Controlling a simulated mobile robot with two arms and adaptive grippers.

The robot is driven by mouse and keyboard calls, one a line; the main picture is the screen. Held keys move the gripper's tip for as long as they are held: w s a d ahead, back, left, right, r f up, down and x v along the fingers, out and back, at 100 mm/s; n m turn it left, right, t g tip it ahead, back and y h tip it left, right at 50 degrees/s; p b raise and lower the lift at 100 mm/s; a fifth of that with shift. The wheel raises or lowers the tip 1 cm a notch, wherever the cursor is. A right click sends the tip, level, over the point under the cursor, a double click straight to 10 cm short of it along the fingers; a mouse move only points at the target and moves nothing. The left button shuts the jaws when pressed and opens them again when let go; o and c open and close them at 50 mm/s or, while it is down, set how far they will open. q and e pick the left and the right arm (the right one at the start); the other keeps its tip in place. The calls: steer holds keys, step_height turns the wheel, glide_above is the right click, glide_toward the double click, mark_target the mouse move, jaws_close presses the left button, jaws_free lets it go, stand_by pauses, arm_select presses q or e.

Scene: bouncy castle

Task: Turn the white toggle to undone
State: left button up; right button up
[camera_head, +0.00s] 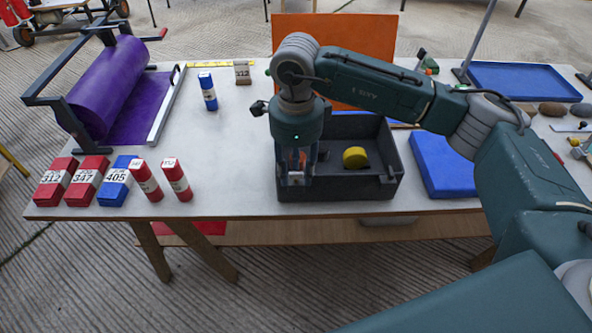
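My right arm comes in from the right, and its gripper (296,176) points down over the front left part of a dark grey open box (345,191). Its fingers are small and partly dark against the box, so I cannot tell whether they are open or shut. A small pale and reddish patch shows at the fingertips, too small to make out. I cannot pick out the white toggle for certain; it may be hidden by the gripper. My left gripper is not in view.
A yellow round object (355,157) lies in the box. A blue block (443,165) stands to its right, an orange panel (345,40) behind. Red canisters (147,181), labelled blocks (55,182) and a purple roll (108,85) are at left.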

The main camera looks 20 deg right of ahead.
mark_target(296, 174)
step_height(296, 174, up, 12)
steer(key=shift+f, duration=0.25)
stand_by(0.5)
